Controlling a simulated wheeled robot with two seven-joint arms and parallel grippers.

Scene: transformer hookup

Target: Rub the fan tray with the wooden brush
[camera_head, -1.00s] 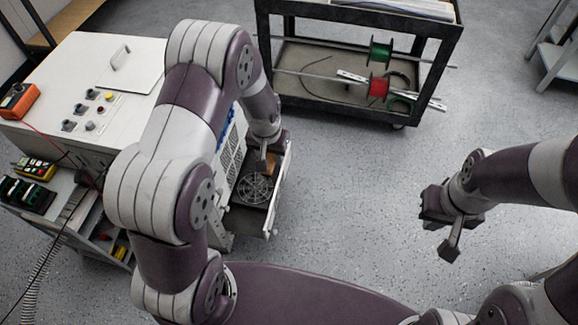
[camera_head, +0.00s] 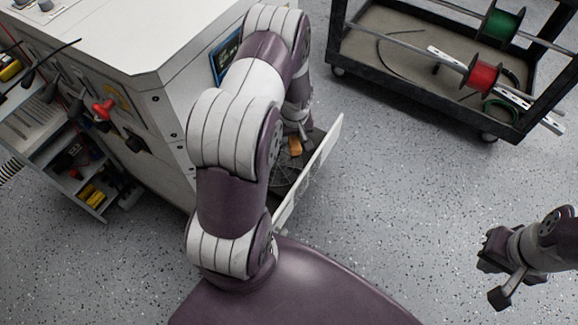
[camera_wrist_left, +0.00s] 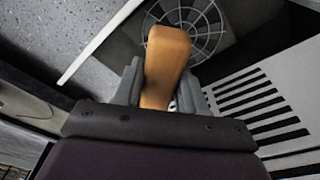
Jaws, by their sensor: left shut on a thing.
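The fan tray (camera_head: 331,150) is pulled out from the side of the white cabinet, with a round wire fan guard (camera_head: 284,172) in it. My left gripper (camera_head: 300,135) is over the tray, and my arm hides part of it. In the left wrist view the gripper (camera_wrist_left: 160,88) is shut on the wooden brush (camera_wrist_left: 166,62), an orange-brown block that reaches over the edge of the fan guard (camera_wrist_left: 205,30). I cannot tell whether the brush touches the guard. My right gripper (camera_head: 502,278) hangs over bare floor at the right, apart from everything; its jaw opening is unclear.
The white cabinet (camera_head: 150,45) with knobs and a red switch stands at the left, beside a shelf unit (camera_head: 45,150). A black cart (camera_head: 420,95) with green (camera_head: 502,22) and red (camera_head: 482,72) spools stands at the back right. The floor between is free.

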